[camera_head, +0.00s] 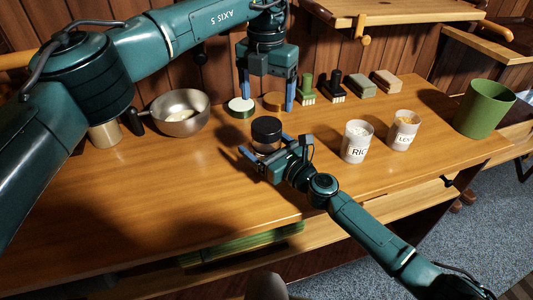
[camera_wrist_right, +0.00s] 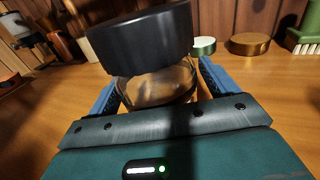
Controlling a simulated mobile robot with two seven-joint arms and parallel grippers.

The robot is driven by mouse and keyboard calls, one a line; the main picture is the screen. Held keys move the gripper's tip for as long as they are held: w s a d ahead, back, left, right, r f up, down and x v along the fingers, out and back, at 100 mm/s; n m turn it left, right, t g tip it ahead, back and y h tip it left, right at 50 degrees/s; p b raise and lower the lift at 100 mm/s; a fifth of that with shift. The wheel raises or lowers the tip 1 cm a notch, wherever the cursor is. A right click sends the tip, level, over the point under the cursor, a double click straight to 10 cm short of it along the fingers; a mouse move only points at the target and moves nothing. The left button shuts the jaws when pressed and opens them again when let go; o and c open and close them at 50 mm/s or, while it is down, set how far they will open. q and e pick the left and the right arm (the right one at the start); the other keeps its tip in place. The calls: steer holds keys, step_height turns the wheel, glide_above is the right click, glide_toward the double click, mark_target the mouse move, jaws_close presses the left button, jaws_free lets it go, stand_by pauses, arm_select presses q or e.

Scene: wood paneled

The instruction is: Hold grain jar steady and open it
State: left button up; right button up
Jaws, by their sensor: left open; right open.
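The grain jar (camera_head: 262,149) is clear with a wide black lid (camera_head: 266,130). It stands on the wooden counter, and the lid sits on top. In the right wrist view the jar's glass body (camera_wrist_right: 158,86) is between my right fingers, under the black lid (camera_wrist_right: 140,42). My right gripper (camera_head: 264,146) is open around the jar body, low near the counter; contact cannot be told. My left gripper (camera_head: 267,98) points down, open and empty, with its fingers spread above and behind the lid in the head view. The jar's label and contents are not readable.
Jars marked rice (camera_head: 356,146) and lentils (camera_head: 402,133) stand open at right. A green-rimmed lid (camera_head: 241,106) and a tan lid (camera_head: 274,100) lie behind. A metal bowl (camera_head: 180,116) is left, brushes (camera_head: 306,88) behind, a green bin (camera_head: 484,108) far right. The front-left counter is clear.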

steer(key=shift+w+a, duration=0.2)
steer(key=shift+c, duration=0.4)
